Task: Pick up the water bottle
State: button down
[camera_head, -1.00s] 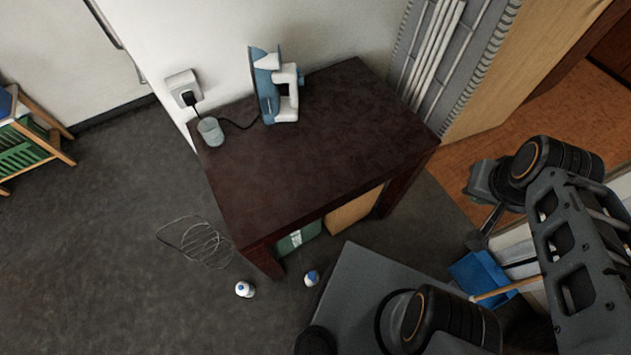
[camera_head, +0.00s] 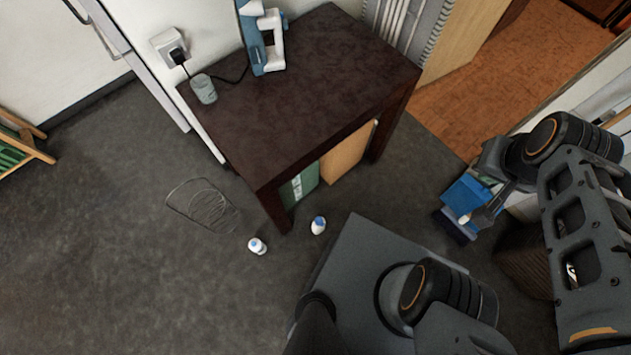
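Two small white-and-blue containers stand or lie on the dark floor in front of the table. The left one (camera_head: 257,246) looks like a small bottle, white with a bluish top. The right one (camera_head: 318,225) is white with a blue patch, near the table's front leg. I cannot tell which is the water bottle. My gripper (camera_head: 486,214) is at the right, partly hidden by my own arm, well away from both containers. Its fingers are too unclear to show whether they are open.
A dark table (camera_head: 300,100) bears a blue-and-white device (camera_head: 262,40) and a grey cup (camera_head: 203,89). Green and tan boxes stand under the table.

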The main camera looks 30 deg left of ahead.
aim_at(317, 229)
jog(key=u, duration=0.5)
jog(key=k, duration=0.8)
jog(key=z, duration=0.5)
jog(key=i, duration=1.1)
jog(key=u, duration=4.1)
